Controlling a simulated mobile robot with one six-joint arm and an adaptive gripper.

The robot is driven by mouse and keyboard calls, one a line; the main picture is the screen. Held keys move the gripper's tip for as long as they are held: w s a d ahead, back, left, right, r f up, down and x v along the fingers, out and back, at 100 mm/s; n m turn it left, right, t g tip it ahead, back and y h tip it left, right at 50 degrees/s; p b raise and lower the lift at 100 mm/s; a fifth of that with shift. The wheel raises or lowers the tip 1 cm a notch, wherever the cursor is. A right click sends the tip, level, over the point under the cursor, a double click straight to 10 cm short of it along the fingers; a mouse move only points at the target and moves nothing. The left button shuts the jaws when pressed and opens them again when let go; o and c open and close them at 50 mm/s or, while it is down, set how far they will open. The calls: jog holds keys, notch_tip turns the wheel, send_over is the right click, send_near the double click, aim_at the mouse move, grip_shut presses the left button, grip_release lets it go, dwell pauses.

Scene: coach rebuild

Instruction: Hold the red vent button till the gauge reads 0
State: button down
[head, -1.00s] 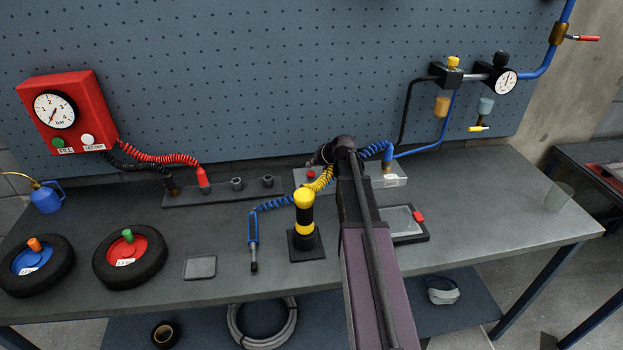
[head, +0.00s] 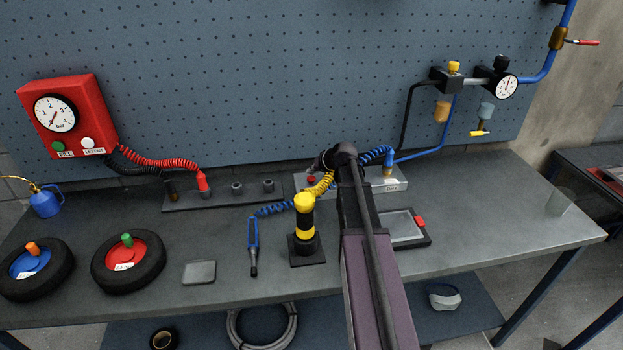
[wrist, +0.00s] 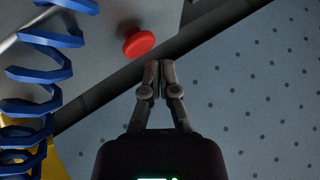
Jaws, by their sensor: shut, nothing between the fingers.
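The red vent button (head: 311,180) sits on a light grey block (head: 402,184) at the back of the bench. In the wrist view the button (wrist: 139,43) is a round red cap, up and left of my fingertips. My gripper (wrist: 157,68) is shut and empty, with a visible gap between it and the button in the picture. In the head view my arm hides most of the gripper and the middle of the block. A white dial gauge (head: 506,86) is on the regulator at right, and another (head: 54,113) on the red box at left. Their readings are too small to tell surely.
A blue coiled hose (wrist: 37,95) hangs left of my gripper in the wrist view. The pegboard (head: 250,70) rises behind.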

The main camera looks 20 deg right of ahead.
aim_at(312, 179)
jog(key=shift+f+b, duration=0.95)
jog(key=shift+b, duration=0.05)
dwell(1.8)
jog(key=shift+r, duration=0.15)
dwell(2.8)
jog(key=shift+r+p, duration=0.85)
jog(key=shift+p, duration=0.15)
jog(key=shift+r+p, duration=2.5)
